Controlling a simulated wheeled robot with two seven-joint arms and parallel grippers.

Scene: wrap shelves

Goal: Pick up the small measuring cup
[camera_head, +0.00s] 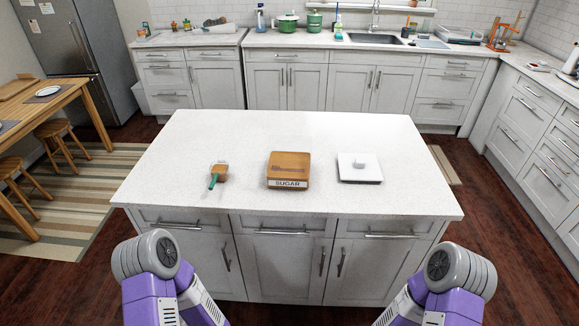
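On the white island top (290,130) stand three items in a row. At the left is a small brownish item with a green handle (213,180) that points toward me; it looks like a scoop or measuring cup, but it is too small to be sure. In the middle is a wooden box (289,164) labelled SUGAR, with its flat top on. At the right is a flat white square item (361,175), perhaps a scale, with a small pale cup-like thing (359,162) on it. Only purple and grey parts of my arms show at the bottom; neither gripper is in view.
The island top is otherwise clear, with gaps between the items. Its cabinet doors and handles (284,231) face me. Behind it is a counter with a sink (374,39) and green pots (288,23). A wooden table (35,105) and stools stand at the left.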

